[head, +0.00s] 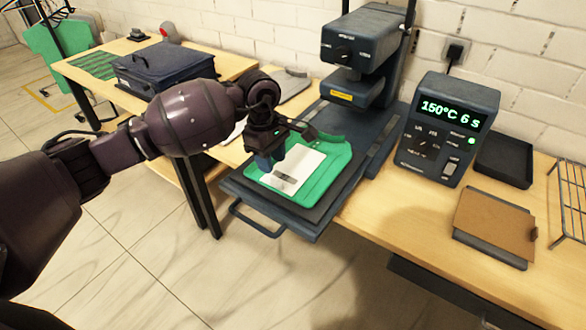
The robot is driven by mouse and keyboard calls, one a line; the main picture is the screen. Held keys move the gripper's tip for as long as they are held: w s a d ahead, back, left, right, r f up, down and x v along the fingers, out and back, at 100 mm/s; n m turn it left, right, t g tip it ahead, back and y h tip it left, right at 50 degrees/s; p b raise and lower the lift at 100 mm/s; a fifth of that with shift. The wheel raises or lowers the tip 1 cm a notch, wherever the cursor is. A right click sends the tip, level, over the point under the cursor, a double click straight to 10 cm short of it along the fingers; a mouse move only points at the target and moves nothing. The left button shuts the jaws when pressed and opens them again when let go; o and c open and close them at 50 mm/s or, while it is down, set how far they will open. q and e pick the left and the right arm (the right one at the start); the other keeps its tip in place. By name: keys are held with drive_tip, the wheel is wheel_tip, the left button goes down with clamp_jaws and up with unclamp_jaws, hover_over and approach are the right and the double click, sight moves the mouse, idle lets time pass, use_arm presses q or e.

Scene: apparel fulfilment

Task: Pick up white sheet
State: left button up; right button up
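The white sheet (304,161) lies on a green piece of fabric (335,172) on the dark pulled-out lower plate (308,216) of the heat press. A small dark mark shows on the sheet. My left gripper (268,160) points down at the upper left edge of the sheet, above the plate. Its fingers are dark and partly overlap, so I cannot tell if they are open or touch the sheet. The sheet's left edge is partly hidden by the gripper. My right gripper is not in view.
The press head (364,42) stands behind the plate. A control box (447,130) reads 150°C 6 s. A black tray (503,160), a brown board (494,222) and a wire rack (572,195) are to the right. A dark blue case (165,72) sits on the left table.

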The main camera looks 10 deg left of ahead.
sight(275, 178)
use_arm(q)
drive_tip(key=shift+s+d+f, duration=0.1)
drive_tip(key=shift+d+f, duration=0.1)
drive_tip(key=shift+f, duration=1.35)
drive_tip(key=shift+s+d+f, duration=0.1)
drive_tip(key=shift+d+f, duration=0.1)
drive_tip(key=shift+f, duration=1.3)
clamp_jaws()
